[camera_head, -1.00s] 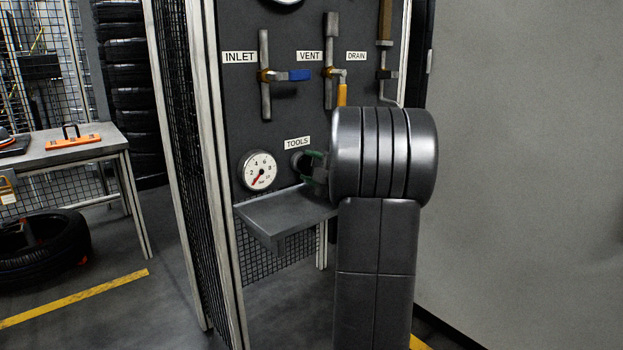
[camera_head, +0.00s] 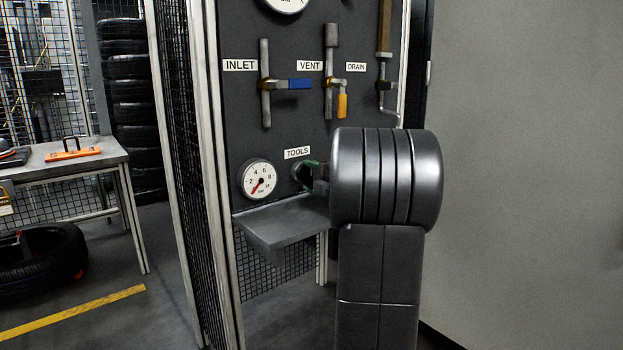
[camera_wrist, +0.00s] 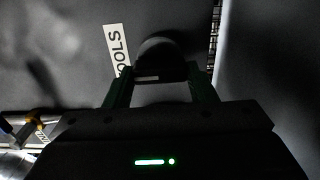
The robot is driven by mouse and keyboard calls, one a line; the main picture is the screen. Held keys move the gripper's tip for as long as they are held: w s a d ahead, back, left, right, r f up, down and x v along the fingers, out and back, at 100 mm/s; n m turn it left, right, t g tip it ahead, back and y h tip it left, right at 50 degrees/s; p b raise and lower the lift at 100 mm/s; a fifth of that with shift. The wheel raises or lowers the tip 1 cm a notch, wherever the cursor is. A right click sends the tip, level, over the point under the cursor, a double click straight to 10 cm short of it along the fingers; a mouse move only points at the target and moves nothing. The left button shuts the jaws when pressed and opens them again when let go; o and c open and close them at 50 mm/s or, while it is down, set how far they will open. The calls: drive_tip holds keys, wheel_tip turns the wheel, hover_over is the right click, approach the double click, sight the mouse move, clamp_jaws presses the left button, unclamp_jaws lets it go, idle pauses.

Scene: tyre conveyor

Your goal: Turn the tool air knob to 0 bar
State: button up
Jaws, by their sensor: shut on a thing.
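The tool air knob is a dark round knob (camera_wrist: 160,55) under the TOOLS label, at the middle top of the wrist view. A short pale mark shows on its near edge. My gripper (camera_wrist: 160,85) has its two green fingers on either side of the knob and is shut on it. In the head view my gripper (camera_head: 308,172) reaches the panel from the right, and my arm hides part of it.
A grey shelf (camera_head: 285,222) juts out below the gauge and knob. Above are the INLET valve with a blue handle (camera_head: 300,84), the VENT valve with a yellow handle (camera_head: 342,106) and the DRAIN valve (camera_head: 385,86). A mesh fence (camera_head: 185,150) stands left of the panel.

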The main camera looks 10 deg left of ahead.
drive_tip(key=o, duration=1)
drive_tip(key=shift+p+v, duration=1.65)
drive_tip(key=shift+v, duration=5.25)
drive_tip(key=shift+a, duration=0.1)
drive_tip(key=b+x, duration=0.3)
drive_tip(key=x, duration=1)
drive_tip(key=shift+w+a, duration=0.25)
drive_tip(key=shift+a, duration=0.05)
drive_tip(key=shift+s+d, duration=0.1)
drive_tip(key=shift+d, duration=0.05)
